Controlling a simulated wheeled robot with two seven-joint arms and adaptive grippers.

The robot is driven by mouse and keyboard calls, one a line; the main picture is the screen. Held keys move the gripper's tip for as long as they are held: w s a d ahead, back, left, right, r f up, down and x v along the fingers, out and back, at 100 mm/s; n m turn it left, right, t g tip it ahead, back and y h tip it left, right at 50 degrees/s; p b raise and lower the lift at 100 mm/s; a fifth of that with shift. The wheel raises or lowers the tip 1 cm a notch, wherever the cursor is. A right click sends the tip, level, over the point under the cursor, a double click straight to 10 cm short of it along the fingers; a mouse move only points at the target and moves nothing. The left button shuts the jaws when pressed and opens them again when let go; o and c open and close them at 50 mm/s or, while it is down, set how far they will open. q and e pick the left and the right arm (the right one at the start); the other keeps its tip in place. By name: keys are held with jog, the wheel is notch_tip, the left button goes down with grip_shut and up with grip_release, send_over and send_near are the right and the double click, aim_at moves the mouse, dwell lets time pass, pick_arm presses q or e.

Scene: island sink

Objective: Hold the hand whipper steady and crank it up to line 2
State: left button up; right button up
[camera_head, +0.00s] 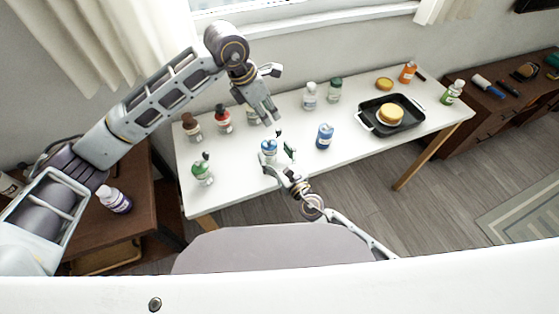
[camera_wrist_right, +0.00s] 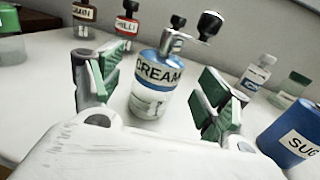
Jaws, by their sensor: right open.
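The hand whipper is a small glass jar marked CREAM with a blue band, a metal top and a crank arm ending in a black knob. It stands upright on the white table in the right wrist view (camera_wrist_right: 156,82) and in the head view (camera_head: 268,147). My right gripper (camera_wrist_right: 160,92) is open, with its green-padded fingers on either side of the jar and visible gaps. It also shows in the head view (camera_head: 279,160). My left gripper (camera_head: 266,112) hangs above and behind the whipper, apart from it. Its finger opening is unclear. Line 2 cannot be read.
A green-banded jar with a black knob (camera_head: 202,173) stands left on the white table (camera_head: 235,185). A blue canister (camera_head: 324,136) stands right of the whipper. Several bottles line the back. A black tray (camera_head: 370,121) holds a round yellow item (camera_head: 390,114). The front right tabletop is clear.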

aim_at(269, 147)
jog(key=shift+x, duration=2)
jog(key=c, duration=1.2)
